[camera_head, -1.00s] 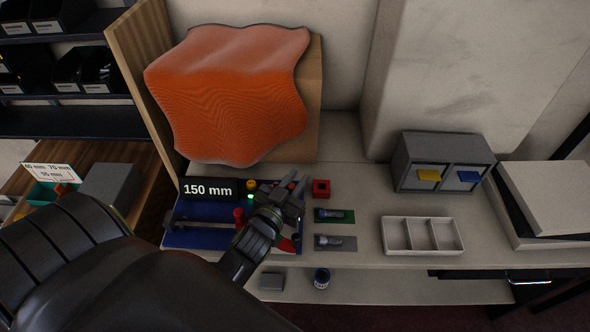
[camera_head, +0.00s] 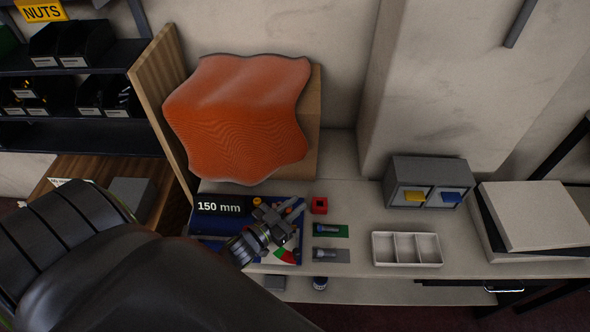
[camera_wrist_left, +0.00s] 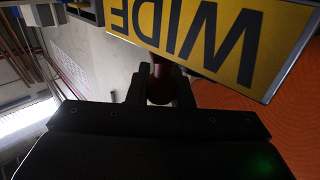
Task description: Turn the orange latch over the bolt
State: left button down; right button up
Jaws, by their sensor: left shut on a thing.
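My left gripper (camera_head: 292,210) is over the dark blue board (camera_head: 205,228), near its right end. In the left wrist view its fingers (camera_wrist_left: 160,88) are closed around a dark reddish-brown, rounded thing (camera_wrist_left: 159,92), too dark to identify for certain. The orange latch cannot be made out clearly in the head view; my gripper and arm cover part of the board. My right gripper is not in view.
A red block (camera_head: 319,205), a three-part white tray (camera_head: 407,262) and a grey drawer box (camera_head: 430,170) stand right of the board. A large wavy orange panel (camera_head: 235,120) rises behind. A yellow WIDE sign (camera_wrist_left: 215,35) is close in the wrist view.

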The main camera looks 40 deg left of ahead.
pick_arm(q)
jog(key=shift+s+m+h, duration=0.15)
jog(key=shift+m+h, duration=0.15)
jog(key=shift+h, duration=0.2)
jog(key=c, duration=1.3)
grip_release()
jog(key=shift+a, duration=0.1)
jog(key=b+v, duration=0.4)
jog(key=v, duration=1.3)
jog(key=shift+s, duration=0.2)
jog(key=shift+r, duration=0.1)
